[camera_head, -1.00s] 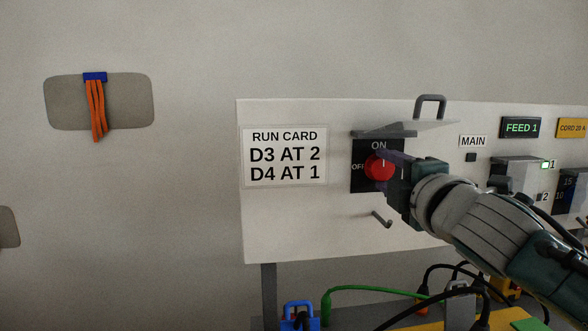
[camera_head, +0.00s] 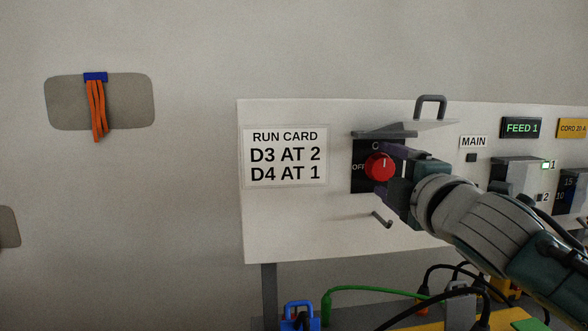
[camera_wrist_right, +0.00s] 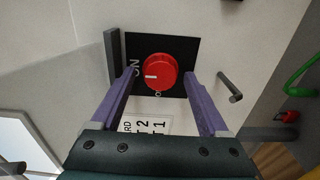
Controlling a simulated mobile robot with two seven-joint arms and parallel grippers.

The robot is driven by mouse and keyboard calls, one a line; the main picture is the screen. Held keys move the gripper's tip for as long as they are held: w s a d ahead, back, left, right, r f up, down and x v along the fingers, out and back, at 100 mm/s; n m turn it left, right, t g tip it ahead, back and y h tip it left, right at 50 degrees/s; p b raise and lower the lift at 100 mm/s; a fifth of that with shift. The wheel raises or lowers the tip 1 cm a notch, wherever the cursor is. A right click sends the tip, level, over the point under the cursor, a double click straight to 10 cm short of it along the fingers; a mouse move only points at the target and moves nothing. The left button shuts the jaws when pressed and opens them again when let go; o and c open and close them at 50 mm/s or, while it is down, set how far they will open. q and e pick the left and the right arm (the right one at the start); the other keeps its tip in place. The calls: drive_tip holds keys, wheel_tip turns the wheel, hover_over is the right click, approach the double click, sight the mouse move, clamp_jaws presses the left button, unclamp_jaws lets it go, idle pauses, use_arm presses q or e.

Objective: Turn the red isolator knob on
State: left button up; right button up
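The red isolator knob (camera_head: 379,167) sits on a black plate (camera_head: 360,181) marked ON above and OFF to the left. Its white mark points up, toward ON. In the right wrist view the knob (camera_wrist_right: 160,72) has its mark toward the ON lettering at the left. My right gripper (camera_wrist_right: 161,76) is open, with one purple finger on each side of the knob and a visible gap to each. In the head view my right gripper (camera_head: 390,165) is at the knob's right, and its upper finger hides part of the ON label. My left gripper is out of view.
A grey ledge (camera_head: 384,134) juts out above the knob, and a grey peg (camera_head: 381,219) sticks out below. The run card (camera_head: 285,155) is at the left. At the right are the MAIN label (camera_head: 473,142) and a lit FEED 1 sign (camera_head: 521,128). Cables lie below.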

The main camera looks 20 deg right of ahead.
drive_tip(key=v, duration=1)
drive_tip(key=shift+w, duration=0.1)
idle(0.4)
